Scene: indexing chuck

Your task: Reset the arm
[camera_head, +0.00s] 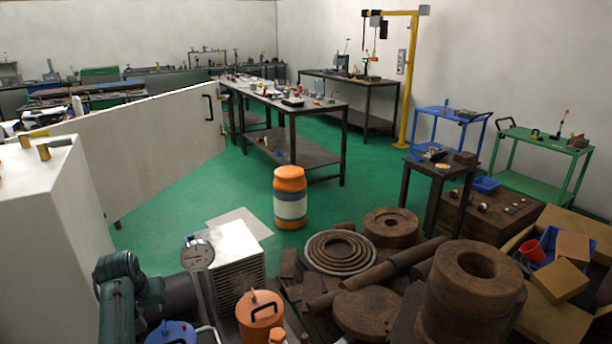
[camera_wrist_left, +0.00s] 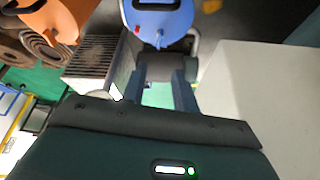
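My left arm shows as dark teal links (camera_head: 118,285) at the lower left of the head view; its fingertips are not clear there. In the left wrist view my left gripper (camera_wrist_left: 163,75) has its two fingers apart, with nothing seen between them. A blue round container (camera_wrist_left: 158,18) lies beyond the fingertips, and it also shows at the bottom of the head view (camera_head: 170,334). A grey round chuck-like disc (camera_head: 197,254) sits at the left of a white-topped, ribbed block (camera_head: 236,262), to the right of my arm. My right gripper is not in view.
An orange lidded container (camera_head: 260,312) stands near the block. Rusty rings and cylinders (camera_head: 470,285) fill the lower right. A white cabinet (camera_head: 40,220) stands at left.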

